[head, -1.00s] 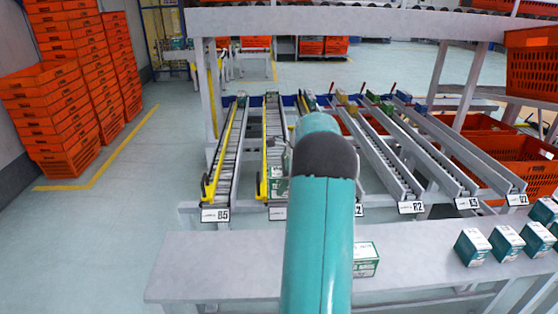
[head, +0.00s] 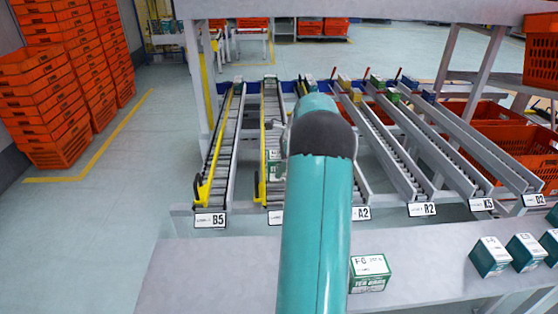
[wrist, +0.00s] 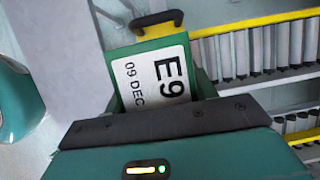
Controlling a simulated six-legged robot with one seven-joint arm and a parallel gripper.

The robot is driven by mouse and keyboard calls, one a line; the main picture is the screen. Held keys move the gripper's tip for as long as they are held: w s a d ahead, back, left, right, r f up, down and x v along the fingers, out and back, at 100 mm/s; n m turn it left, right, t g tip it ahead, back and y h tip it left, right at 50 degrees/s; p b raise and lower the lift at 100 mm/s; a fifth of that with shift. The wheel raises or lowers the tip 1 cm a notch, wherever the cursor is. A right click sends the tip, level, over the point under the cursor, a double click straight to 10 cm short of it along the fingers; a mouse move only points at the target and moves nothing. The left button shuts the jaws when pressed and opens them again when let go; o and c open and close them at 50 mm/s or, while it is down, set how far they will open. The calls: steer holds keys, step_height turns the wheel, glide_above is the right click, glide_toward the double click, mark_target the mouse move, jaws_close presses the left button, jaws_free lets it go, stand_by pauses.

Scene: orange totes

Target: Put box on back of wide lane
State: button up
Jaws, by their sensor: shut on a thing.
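A green box with a white label reading E9, 09 DEC (wrist: 150,75) is in my gripper (wrist: 160,65) in the wrist view. In the head view my arm covers the gripper. Green box faces (head: 273,165) show left of my arm, at the front of a yellow-railed roller lane (head: 268,110); I cannot tell whether the held box is among them. Yellow rail and rollers lie close beside the box in the wrist view.
Narrower lanes A2 and others (head: 400,150) run to the right, with small boxes at their far ends. A grey bench (head: 210,270) in front carries a green box (head: 370,272) and several more at right. Orange tote stacks (head: 60,90) stand left beside open floor.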

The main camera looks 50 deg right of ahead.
steer(key=shift+a+r, duration=0.2)
steer(key=shift+r, duration=0.1)
steer(key=shift+s+f, duration=0.1)
steer(key=shift+s, duration=0.05)
steer(key=shift+d+f, duration=0.15)
steer(key=shift+f, duration=0.3)
steer(key=shift+a+f, duration=0.2)
steer(key=shift+f, duration=3.2)
steer(key=o, duration=1.1)
steer(key=shift+o, duration=0.2)
steer(key=shift+r, duration=0.1)
